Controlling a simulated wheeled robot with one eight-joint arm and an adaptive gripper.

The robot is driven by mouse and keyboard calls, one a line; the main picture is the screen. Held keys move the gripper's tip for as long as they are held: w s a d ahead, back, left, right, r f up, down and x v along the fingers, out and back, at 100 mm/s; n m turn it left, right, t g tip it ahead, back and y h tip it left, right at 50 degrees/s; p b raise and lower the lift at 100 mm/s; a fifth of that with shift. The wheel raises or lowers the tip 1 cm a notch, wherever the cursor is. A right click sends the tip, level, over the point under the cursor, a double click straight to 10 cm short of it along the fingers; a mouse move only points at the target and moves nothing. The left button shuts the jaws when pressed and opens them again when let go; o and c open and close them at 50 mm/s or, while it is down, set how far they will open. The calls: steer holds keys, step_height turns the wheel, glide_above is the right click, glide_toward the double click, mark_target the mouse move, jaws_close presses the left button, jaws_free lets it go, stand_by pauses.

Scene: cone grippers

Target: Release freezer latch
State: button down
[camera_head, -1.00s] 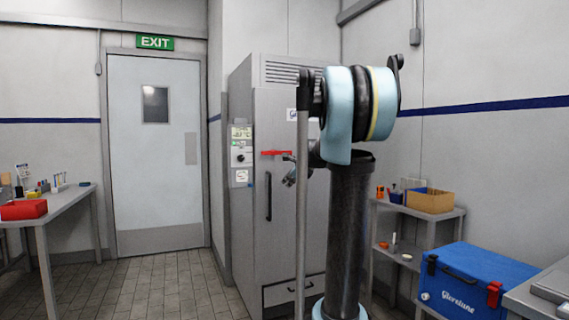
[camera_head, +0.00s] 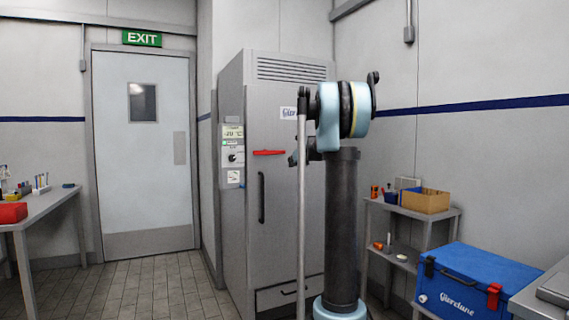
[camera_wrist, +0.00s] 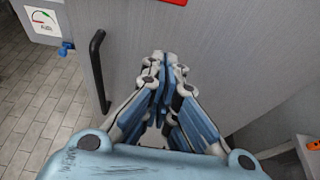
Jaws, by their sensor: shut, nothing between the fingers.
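The freezer is a tall grey cabinet (camera_head: 285,110) with its door shut. Its red latch (camera_head: 268,152) lies level across the door, above the black vertical handle (camera_head: 262,197). In the wrist view only a strip of the red latch (camera_wrist: 172,2) shows at the top edge, and the handle (camera_wrist: 97,70) stands at left. My gripper (camera_wrist: 163,58) is shut and empty, in front of the door, right of the handle and apart from the visible latch strip. In the head view my gripper (camera_head: 293,159) shows small at the latch's right end, mostly hidden by my arm.
A control panel (camera_head: 232,155) is on the freezer's left side. At right stand a shelf (camera_head: 425,214) with a cardboard box (camera_head: 425,200) and a blue cooler (camera_head: 468,285). A bench (camera_head: 45,205) stands at left. The floor (camera_head: 150,290) before the exit door is clear.

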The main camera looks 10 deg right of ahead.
steer(key=shift+w+a+r, duration=0.1)
steer(key=shift+w+a, duration=0.45)
steer(key=shift+w, duration=0.95)
steer(key=shift+w+a+r, duration=0.15)
steer(key=shift+w+a, duration=0.45)
steer(key=shift+w, duration=0.85)
steer(key=shift+w+a+r, duration=0.1)
steer(key=shift+w+a, duration=0.45)
steer(key=shift+w, duration=0.95)
